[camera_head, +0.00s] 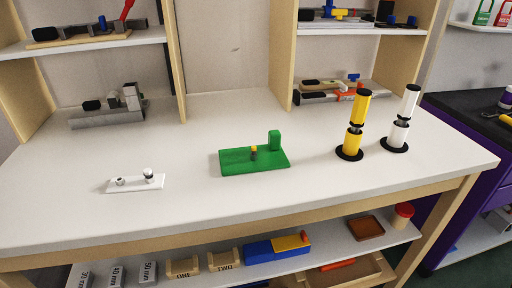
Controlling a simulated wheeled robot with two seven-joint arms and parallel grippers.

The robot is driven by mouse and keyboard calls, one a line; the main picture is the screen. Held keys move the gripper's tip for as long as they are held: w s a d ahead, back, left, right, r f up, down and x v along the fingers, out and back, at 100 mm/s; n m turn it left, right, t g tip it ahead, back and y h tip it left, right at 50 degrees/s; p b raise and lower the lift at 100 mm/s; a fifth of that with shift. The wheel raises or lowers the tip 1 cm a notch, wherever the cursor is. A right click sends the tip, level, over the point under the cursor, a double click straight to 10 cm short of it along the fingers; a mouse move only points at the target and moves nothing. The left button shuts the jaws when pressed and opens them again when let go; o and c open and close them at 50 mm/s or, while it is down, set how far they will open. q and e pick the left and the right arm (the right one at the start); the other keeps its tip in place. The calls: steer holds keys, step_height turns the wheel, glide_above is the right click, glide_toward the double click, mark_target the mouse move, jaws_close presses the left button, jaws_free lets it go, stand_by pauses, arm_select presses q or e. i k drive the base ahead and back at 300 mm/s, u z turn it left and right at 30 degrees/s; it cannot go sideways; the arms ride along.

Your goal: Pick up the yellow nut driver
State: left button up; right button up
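A yellow nut driver (361,105) with black bands appears to stand upright, leaning slightly right, in a yellow holder (353,141) on a round black base (349,154). It is right of the middle of the white tabletop. A similar white tool (409,103) stands in a white holder just to its right, apart from it. Neither of my grippers is in view.
A green plate (240,164) with an upright green block and small peg lies mid-table. A white plate (136,185) with two small knobs lies at left. A grey fixture (108,117) sits back left. Wooden shelf uprights (282,60) stand behind; the front middle is clear.

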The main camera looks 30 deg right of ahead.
mark_target(363, 97)
steer(key=z, duration=1.55)
